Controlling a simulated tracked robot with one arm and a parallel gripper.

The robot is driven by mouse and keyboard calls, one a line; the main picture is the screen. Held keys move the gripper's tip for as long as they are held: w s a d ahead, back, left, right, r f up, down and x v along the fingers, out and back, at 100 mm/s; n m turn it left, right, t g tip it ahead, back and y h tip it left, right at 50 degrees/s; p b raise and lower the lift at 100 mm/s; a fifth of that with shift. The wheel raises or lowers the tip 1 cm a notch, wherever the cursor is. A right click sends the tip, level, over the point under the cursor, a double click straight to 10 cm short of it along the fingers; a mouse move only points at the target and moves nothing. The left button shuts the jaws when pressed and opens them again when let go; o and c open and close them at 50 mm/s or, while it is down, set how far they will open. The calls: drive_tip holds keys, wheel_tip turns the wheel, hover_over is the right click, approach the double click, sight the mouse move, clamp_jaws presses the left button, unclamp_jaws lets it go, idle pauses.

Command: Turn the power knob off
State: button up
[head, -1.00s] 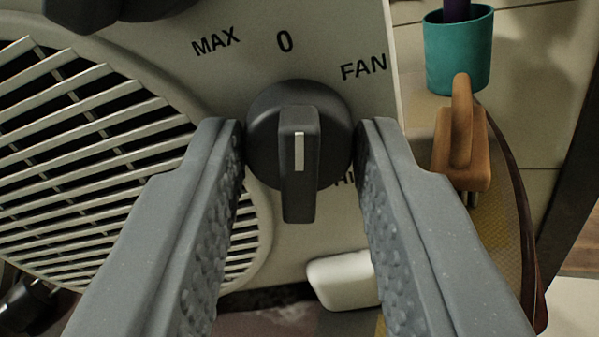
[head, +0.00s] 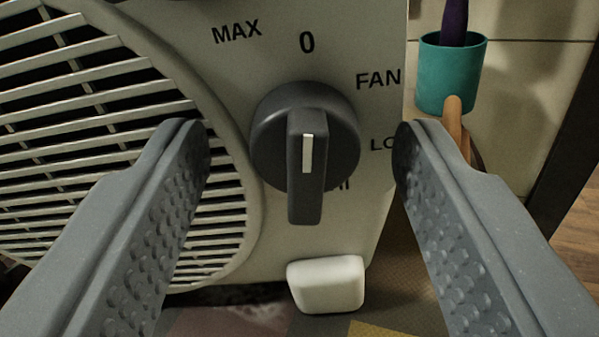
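The power knob (head: 304,140) is a dark round dial with a raised bar grip, on the pale front panel (head: 375,200) of a fan heater. The white line on its bar is on the upper part, pointing up toward the printed 0 (head: 307,42). MAX is printed to the upper left, FAN to the upper right and LO, partly hidden, to the right. My gripper (head: 302,140) is open, its fingers on either side of the knob with clear gaps. It holds nothing.
The heater's round slatted grille (head: 60,150) fills the left. A white block-like foot (head: 327,284) shows below the knob. To the right are a teal cup (head: 450,75) with a purple item in it and a partly hidden orange-brown object (head: 456,122).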

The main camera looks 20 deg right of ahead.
drive_tip(key=b+v, duration=0.9)
drive_tip(key=v, duration=0.4)
drive_tip(key=shift+s+a+f, duration=0.15)
drive_tip(key=shift+a+f, duration=0.05)
idle(0.4)
drive_tip(key=shift+r, duration=0.1)
idle(0.3)
